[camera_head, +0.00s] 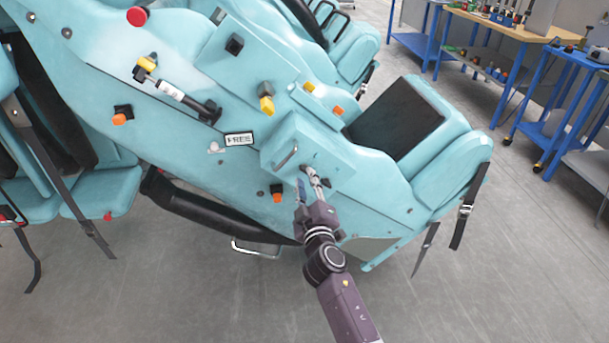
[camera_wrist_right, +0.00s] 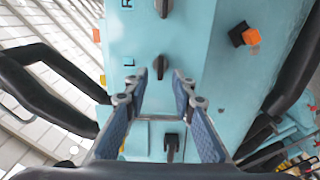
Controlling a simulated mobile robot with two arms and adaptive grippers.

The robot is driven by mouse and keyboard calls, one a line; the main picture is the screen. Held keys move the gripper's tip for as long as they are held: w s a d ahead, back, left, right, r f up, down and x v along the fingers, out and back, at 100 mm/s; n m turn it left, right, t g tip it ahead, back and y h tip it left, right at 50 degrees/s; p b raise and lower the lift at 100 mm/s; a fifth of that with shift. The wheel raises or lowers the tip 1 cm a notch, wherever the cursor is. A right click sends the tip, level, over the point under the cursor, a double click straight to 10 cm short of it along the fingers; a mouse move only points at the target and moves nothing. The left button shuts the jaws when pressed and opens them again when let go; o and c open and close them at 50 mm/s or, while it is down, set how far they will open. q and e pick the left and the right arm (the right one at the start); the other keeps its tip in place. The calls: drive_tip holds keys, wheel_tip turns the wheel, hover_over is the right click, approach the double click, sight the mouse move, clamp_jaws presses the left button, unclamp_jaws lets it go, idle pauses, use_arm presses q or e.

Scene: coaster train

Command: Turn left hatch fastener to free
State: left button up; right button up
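The hatch box (camera_head: 325,150) is a light blue block on the side of the coaster car. Another black fastener (camera_wrist_right: 162,8) sits beside a letter R at the top edge. My right gripper (camera_wrist_right: 157,82) is open, its two blue-padded fingers apart on either side below the L fastener, with nothing held. In the head view, my right gripper (camera_head: 308,172) is at the box's front face and partly covers the fasteners. My left gripper is out of view.
A FREE label (camera_head: 239,139) is on the car side left of the box. Orange and yellow knobs (camera_head: 266,103) stick out around it. A black padded bar (camera_head: 210,212) runs below left. Workbenches (camera_head: 500,30) stand at the back right, with open floor between.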

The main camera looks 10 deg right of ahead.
sight(304, 172)
drive_tip(key=shift+w+d, duration=0.15)
drive_tip(key=shift+w, duration=1.55)
clamp_jaws()
